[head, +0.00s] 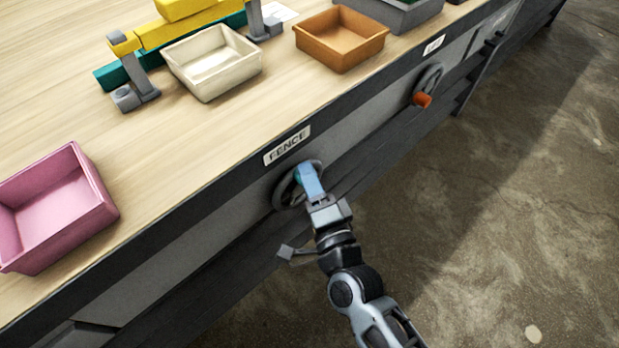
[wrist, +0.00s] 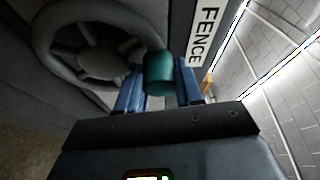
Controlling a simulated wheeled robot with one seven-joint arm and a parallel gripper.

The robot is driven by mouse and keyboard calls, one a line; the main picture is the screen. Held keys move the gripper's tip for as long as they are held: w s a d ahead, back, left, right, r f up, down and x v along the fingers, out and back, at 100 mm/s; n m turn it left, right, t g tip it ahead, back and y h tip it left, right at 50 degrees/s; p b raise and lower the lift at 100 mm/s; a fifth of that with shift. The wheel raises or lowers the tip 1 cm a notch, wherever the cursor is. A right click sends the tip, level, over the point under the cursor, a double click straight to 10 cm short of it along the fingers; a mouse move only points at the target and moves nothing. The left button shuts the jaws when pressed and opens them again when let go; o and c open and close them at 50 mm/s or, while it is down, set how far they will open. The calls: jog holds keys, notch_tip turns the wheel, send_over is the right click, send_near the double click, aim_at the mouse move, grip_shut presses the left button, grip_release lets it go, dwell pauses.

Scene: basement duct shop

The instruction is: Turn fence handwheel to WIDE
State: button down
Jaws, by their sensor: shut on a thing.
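The fence handwheel (head: 284,190) is a dark grey ring on the bench front, below the white FENCE label (head: 287,145). In the wrist view the handwheel (wrist: 92,50) fills the upper left, with the FENCE label (wrist: 204,32) to its right. A teal knob (wrist: 159,72) stands out from its rim. My gripper (head: 310,180) is at the rim's upper right in the head view. In the wrist view its blue fingers (wrist: 160,92) are shut on the teal knob, one on each side. No WIDE marking is readable in either view.
A second handwheel (head: 428,84) with an orange knob (head: 421,99) is farther along the bench front. On the bench top are a pink bin (head: 98,205), a cream bin (head: 250,72) and an orange-brown bin (head: 345,62). The floor (head: 500,230) right of my arm is clear.

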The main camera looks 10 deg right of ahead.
jog(key=c, duration=1)
grip_release()
jog(key=shift+d, duration=0.1)
jog(key=v, duration=0.7)
jog(key=shift+s+b, duration=0.4)
jog(key=shift+d, duration=0.1)
jog(key=s+d+r+n+g+h+p, duration=0.1)
jog(key=s+d+r+n, duration=0.3)
jog(key=s, duration=0.5)
jog(key=s+d+r+n+g+h+p, duration=0.1)
jog(key=s+d+r+n+p, duration=0.2)
jog(key=s+d+r+n, duration=0.2)
jog(key=s+d+r+n+g+h+p, duration=0.1)
jog(key=s+d+r+n, duration=0.4)
jog(key=s+r, duration=0.5)
jog(key=shift+s+d+r+g+h+p, duration=0.15)
jog(key=shift+s+h+p, duration=0.1)
jog(key=shift+s+p, duration=0.35)
jog(key=shift+s+d+f+g+h+p, duration=0.15)
jog(key=shift+s+h+p, duration=0.1)
jog(key=shift+s+p, duration=0.4)
